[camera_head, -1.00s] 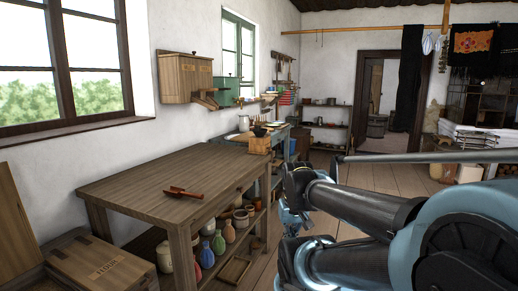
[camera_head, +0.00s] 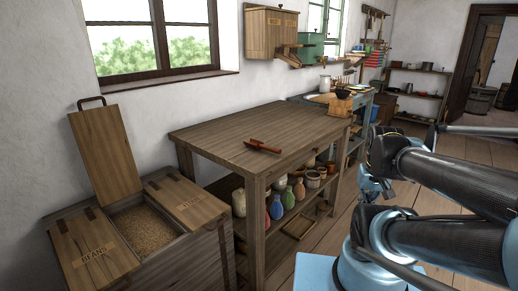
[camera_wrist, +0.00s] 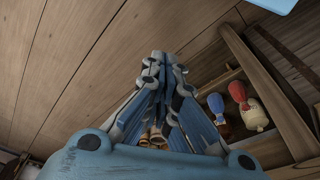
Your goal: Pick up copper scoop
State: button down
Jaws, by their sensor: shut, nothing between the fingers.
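The copper scoop (camera_head: 262,146) is a small reddish-brown scoop lying on top of the wooden table (camera_head: 215,138), near its front edge. It does not show in the wrist view. My gripper (camera_wrist: 160,65) is shut and empty in the wrist view, over the floor beside the table's lower shelf. In the head view my folded arm is at the right, and my gripper is to the right of the table, well apart from the scoop.
A wooden bin (camera_head: 150,245) with an open lid (camera_head: 106,155) and grain inside stands left of the table. Several bottles and jars (camera_head: 289,197) stand on the lower shelf. The tabletop around the scoop is clear.

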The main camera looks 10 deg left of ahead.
aim_at(263, 148)
jog(key=u, duration=1.85)
jog(key=k, duration=1.5)
jog(key=z, duration=1.05)
jog(key=i, duration=1)
jog(key=u, duration=0.05)
